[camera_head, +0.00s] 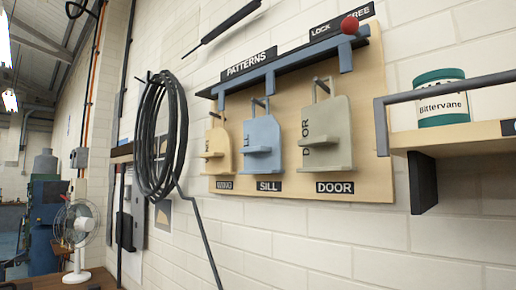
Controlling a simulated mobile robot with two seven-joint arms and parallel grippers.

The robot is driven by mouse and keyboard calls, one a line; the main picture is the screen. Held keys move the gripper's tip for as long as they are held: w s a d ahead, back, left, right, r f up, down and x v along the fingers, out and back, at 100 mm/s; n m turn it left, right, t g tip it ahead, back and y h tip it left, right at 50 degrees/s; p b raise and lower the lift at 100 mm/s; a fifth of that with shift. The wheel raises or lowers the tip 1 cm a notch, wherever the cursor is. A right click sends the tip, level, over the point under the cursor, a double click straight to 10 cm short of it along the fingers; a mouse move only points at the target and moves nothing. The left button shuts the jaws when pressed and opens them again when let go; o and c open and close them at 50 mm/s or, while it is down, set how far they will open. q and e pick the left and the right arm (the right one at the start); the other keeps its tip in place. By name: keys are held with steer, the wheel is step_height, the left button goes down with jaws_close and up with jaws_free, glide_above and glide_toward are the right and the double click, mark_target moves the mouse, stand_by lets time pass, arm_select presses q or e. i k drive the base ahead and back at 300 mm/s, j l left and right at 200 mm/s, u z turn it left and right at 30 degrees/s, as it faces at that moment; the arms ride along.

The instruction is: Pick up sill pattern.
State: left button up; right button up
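The sill pattern (262,146) is a light blue plate with a small ledge and a handle on top. It hangs in the middle of the wooden pattern board (377,150), above a black SILL label (269,186). A yellowish pattern (216,150) hangs to its left and a grey-green door pattern (325,132) to its right. A blue-grey rail (285,65) with hooks runs above them, with a red ball knob (350,25) at its right end, near the LOCK and FREE label. Neither of my grippers is in view.
A shelf (450,137) with a blue-grey bar and a green-and-white Bittervane tin (440,100) juts out at the right. A black cable coil (160,135) hangs left of the board. A white fan (75,235) stands at the lower left. The wall below the board is mostly clear.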

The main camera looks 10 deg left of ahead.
mark_target(258, 135)
steer(key=k+z, duration=0.1)
steer(key=z, duration=0.35)
steer(key=k+z, duration=0.15)
steer(key=z, duration=0.3)
steer(key=j+z, duration=0.3)
steer(key=j, duration=1.2)
steer(key=i, duration=0.05)
